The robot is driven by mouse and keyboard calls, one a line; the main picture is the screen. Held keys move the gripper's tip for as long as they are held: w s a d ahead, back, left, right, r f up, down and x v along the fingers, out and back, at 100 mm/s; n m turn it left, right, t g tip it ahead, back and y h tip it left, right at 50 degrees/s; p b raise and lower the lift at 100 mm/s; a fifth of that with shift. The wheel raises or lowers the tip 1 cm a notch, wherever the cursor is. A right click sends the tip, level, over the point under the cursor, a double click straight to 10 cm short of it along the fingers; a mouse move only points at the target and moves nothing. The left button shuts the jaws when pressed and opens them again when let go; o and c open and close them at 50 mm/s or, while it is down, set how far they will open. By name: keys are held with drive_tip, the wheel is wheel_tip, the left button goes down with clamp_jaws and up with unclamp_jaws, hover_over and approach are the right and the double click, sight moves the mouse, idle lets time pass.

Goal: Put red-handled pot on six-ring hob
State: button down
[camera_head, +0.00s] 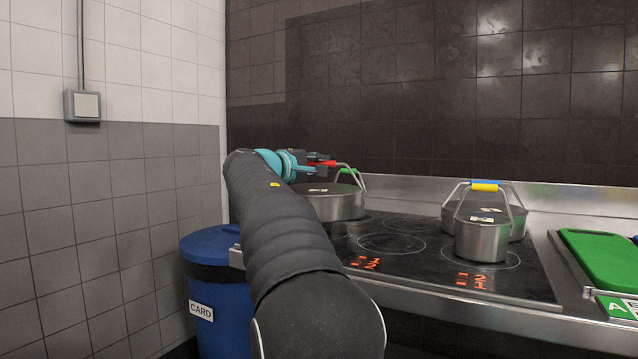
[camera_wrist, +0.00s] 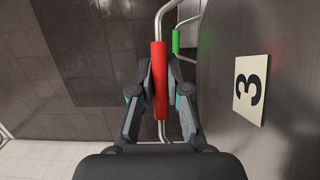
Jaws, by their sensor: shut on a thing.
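The red-handled pot (camera_head: 338,206) is a wide steel pot at the left end of the six-ring hob (camera_head: 415,262) in the head view. My gripper (camera_head: 318,164) is shut on its red handle; the wrist view shows both fingers of my gripper (camera_wrist: 159,88) around the red handle (camera_wrist: 159,70). A label with a 3 (camera_wrist: 251,90) lies on a dark surface beside the handle. My arm hides the pot's left side. The pot looks upright over the hob's left part. I cannot tell whether its base touches the glass.
A green handle (camera_head: 349,171) shows just behind the red one. A small yellow-handled pot (camera_head: 482,238) stands on the hob's right, with a wider blue-handled pot (camera_head: 416,210) behind it. A ring between is bare. A green board (camera_head: 605,260) lies right; a blue bin (camera_head: 208,290) stands left.

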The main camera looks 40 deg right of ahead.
sight(319, 188)
drive_tip(key=shift+w+f, duration=0.15)
drive_tip(key=shift+f, duration=0.2)
drive_tip(key=shift+f+b, duration=0.4)
drive_tip(key=shift+f, duration=1.4)
drive_tip(key=c, duration=1.2)
unclamp_jaws()
drive_tip(key=shift+o, duration=0.2)
drive_tip(key=b+v, duration=0.1)
drive_tip(key=v, duration=1.1)
drive_tip(key=shift+a, duration=0.1)
